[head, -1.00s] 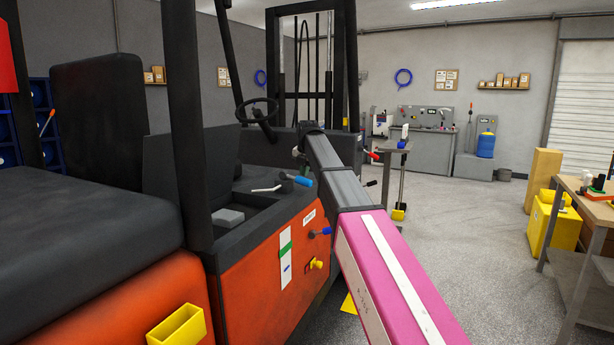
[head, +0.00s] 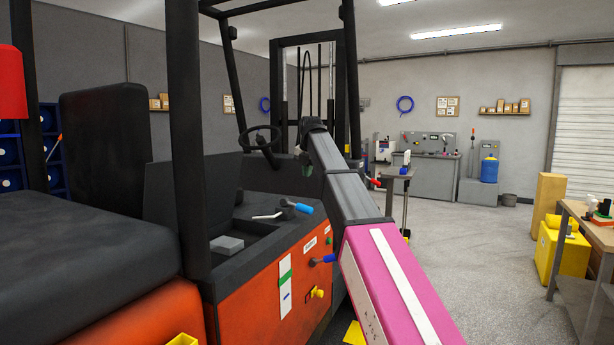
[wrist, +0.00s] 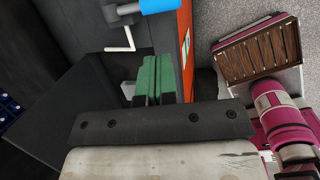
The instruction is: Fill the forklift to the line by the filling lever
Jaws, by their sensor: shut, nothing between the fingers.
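The orange and black forklift (head: 262,290) fills the left and middle of the head view. A lever with a blue handle (head: 298,207) sits on its top deck beside a white bent lever (head: 267,215). Another blue-handled lever (head: 323,260) sticks out of the orange side panel. I cannot tell which is the filling lever. A white gauge strip (head: 285,284) with a green band and a blue mark is on that panel. My gripper (wrist: 154,80) has green fingers, shut and empty. In the wrist view, the deck lever's blue handle (wrist: 158,5) lies beyond the fingers, apart from them.
A yellow knob (head: 318,292) sits right of the gauge, and a grey block (head: 227,244) lies in the deck recess. A small stand (head: 398,173) is beyond my arm. A workbench (head: 588,230) and yellow bin (head: 562,247) stand at right. The floor between is open.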

